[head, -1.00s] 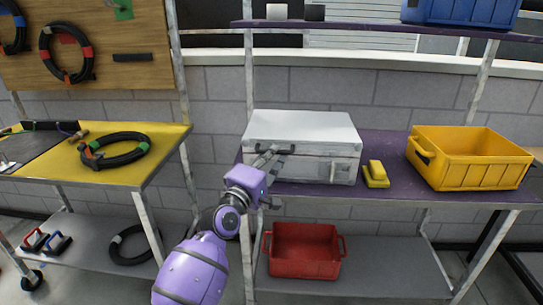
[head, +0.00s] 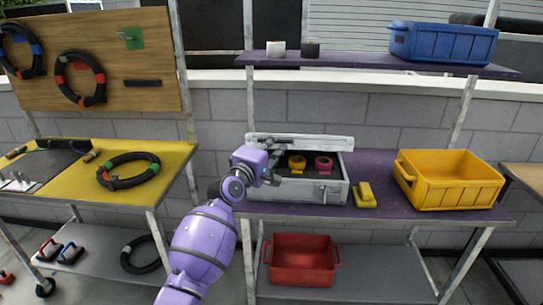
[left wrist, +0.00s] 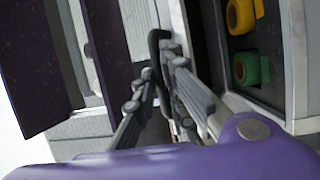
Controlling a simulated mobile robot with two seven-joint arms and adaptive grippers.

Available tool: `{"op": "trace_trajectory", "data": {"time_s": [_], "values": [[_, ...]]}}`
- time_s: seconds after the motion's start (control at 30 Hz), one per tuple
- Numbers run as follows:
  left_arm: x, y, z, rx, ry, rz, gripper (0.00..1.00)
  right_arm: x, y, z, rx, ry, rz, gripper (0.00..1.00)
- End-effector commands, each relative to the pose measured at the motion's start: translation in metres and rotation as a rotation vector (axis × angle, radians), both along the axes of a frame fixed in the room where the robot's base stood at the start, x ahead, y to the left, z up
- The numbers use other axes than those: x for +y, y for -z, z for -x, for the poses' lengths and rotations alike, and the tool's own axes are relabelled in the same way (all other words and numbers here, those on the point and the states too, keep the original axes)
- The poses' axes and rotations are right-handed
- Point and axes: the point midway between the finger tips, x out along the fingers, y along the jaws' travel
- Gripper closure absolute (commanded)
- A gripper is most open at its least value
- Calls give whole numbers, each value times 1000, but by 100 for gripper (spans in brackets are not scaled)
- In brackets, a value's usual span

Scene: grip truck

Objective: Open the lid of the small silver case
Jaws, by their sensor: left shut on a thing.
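The silver case (head: 318,193) stands on the purple shelf with its lid (head: 325,143) raised at the back and its inside showing. A yellow roll (head: 297,161) and a pink roll (head: 323,164) lie inside. My left gripper (head: 277,168) is at the left part of the opening, in front of the lid. In the left wrist view the fingers (left wrist: 163,78) are closed around the black handle (left wrist: 157,45). That view also shows a yellow roll (left wrist: 241,16) and a green roll (left wrist: 251,68) in the case. My right gripper is not in view.
A yellow sponge-like block (head: 366,194) lies just right of the case, and a yellow bin (head: 455,182) stands further right. A red bin (head: 302,260) is on the lower shelf. A purple upper shelf (head: 370,64) holds a blue bin (head: 445,42).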

Motion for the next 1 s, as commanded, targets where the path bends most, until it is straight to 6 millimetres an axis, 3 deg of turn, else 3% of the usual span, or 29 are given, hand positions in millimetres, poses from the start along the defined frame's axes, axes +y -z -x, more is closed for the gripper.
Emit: {"op": "trace_trajectory", "data": {"time_s": [0.03, 0.3, 0.93, 0.97, 1.0], "values": [[0, -20, -6, -12, -1, 3, 100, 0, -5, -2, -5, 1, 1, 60], [0, -44, -26, -8, -1, 2, 100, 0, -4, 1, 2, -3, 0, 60], [0, -54, -35, -8, -1, 1, 100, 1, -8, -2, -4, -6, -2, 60], [0, -54, -35, -8, -1, 1, 87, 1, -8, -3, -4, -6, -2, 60], [0, -54, -35, -8, -1, 1, 82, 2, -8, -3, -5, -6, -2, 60]]}}
